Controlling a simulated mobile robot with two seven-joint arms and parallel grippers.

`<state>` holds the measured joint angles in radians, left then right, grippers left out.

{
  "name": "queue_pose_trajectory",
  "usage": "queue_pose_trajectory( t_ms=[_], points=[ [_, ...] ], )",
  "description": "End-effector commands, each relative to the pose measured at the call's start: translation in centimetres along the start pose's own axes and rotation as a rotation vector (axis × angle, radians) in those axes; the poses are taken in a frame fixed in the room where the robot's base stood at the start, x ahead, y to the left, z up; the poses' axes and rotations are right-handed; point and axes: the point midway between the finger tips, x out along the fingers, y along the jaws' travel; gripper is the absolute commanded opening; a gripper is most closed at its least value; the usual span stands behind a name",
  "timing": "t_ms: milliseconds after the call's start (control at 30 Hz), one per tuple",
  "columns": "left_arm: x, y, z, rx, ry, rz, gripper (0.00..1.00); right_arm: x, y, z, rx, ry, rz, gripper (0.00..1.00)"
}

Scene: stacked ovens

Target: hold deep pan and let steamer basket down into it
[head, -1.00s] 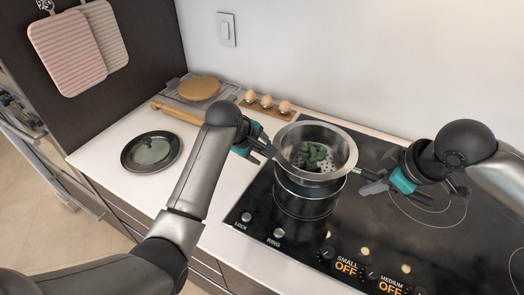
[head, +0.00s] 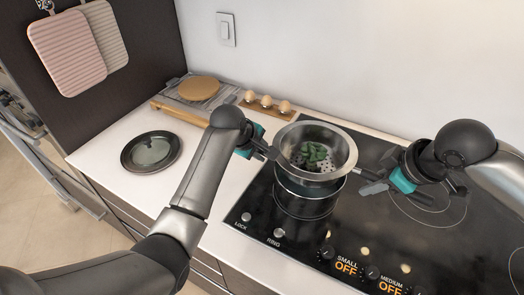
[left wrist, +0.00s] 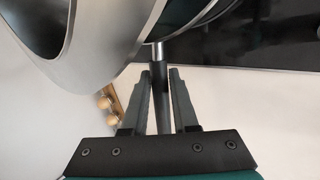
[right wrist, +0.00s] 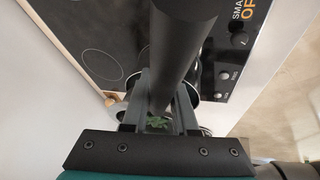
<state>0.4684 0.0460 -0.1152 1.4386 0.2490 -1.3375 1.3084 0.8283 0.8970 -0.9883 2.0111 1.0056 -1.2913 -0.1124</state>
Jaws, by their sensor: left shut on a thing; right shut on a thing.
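The steel steamer basket (head: 340,148), with green leafy food (head: 314,153) inside, is above the dark deep pan (head: 305,206) in the head view. It covers much of the pan's opening; I cannot tell whether they touch. The pan stands on the cooktop's front left area. My left gripper (head: 270,150) is at the left of the basket; the left wrist view shows its fingers shut on the pan's thin handle (left wrist: 160,85). My right gripper (head: 370,181) is at the right, shut on the basket's thick dark handle (right wrist: 186,45). The pan's inside is mostly hidden.
A black glass cooktop (head: 400,240) with front knobs (head: 371,273) surrounds the pan. Three eggs in a wooden holder (head: 266,104) stand behind. A dark plate (head: 150,151) and a board with a round brown item (head: 198,89) lie left. The counter between is partly clear.

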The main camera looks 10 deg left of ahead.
Motion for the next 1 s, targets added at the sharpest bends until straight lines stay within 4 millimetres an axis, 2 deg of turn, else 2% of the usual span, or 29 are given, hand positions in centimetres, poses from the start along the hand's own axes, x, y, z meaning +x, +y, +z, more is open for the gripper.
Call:
queue_pose_trajectory(
  t_ms=[33, 133, 1000],
  points=[
    [-0.01, 0.01, 0.00, 0.000, 0.000, 0.000, 0.10, -0.08, 0.07, -0.12, 0.000, 0.004, 0.002, 0.00],
    [-0.01, 0.00, -0.01, 0.000, 0.000, 0.000, 0.00, -0.08, 0.06, -0.12, 0.000, 0.004, 0.002, 0.00],
    [-0.01, -0.01, -0.02, 0.000, 0.000, 0.000, 0.00, -0.07, 0.06, -0.12, 0.000, 0.004, 0.002, 0.00]
  ],
)
